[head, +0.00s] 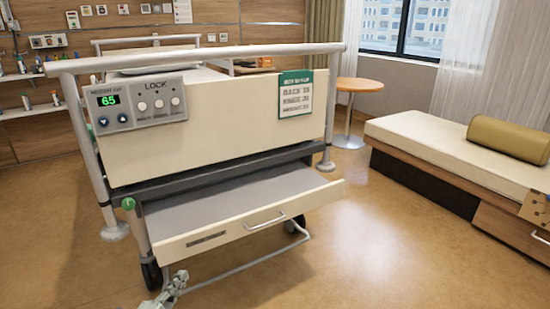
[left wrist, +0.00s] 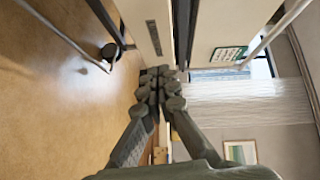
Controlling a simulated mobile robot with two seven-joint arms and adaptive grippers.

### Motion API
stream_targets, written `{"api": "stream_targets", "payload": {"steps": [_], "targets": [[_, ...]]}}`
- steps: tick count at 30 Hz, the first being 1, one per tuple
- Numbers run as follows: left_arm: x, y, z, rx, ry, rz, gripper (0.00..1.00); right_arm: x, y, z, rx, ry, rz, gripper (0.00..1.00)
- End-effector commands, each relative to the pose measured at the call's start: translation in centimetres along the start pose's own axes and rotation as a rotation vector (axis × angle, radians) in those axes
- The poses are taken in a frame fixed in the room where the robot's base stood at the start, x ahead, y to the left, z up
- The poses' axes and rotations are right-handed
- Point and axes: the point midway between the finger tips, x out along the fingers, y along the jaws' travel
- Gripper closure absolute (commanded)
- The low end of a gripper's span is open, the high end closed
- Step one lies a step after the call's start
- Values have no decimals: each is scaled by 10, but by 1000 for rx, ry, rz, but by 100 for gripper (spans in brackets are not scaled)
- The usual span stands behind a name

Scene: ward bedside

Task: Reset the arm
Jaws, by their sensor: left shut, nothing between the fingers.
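My left gripper (head: 176,281) shows at the bottom of the head view, low in front of the bed's foot end and just below the pulled-out drawer (head: 245,226). In the left wrist view my left gripper (left wrist: 158,78) has its fingers together, with nothing between them. In that view the cream bed end and the drawer front lie beyond the fingertips. I cannot tell the exact gap between the fingertips and the drawer. My right gripper is not in either view.
The bed (head: 215,135) has a rail, a control panel (head: 140,102) reading 65 and a green-headed card (head: 295,92). A couch (head: 445,142) with a bolster (head: 508,139) stands at right. A round table (head: 358,85) is behind. The floor (head: 345,235) between bed and couch is clear.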

Motion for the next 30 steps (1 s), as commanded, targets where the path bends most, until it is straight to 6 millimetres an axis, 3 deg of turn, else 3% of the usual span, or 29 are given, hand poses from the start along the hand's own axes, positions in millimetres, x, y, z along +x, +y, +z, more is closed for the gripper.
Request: {"api": "stream_targets", "payload": {"steps": [5,10,15,18,22,30], "targets": [[-42,47,13,-379,-249,258,100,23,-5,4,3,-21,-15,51],[-122,100,6,-782,-588,528,100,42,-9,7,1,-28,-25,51],[-200,127,-16,-1030,-879,713,100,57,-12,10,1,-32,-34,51],[-228,132,-27,-1098,-984,771,100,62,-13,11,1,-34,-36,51],[-243,135,-31,-1127,-1040,799,100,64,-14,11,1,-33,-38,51],[-243,135,-31,-1127,-1043,801,100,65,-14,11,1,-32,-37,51]]}}
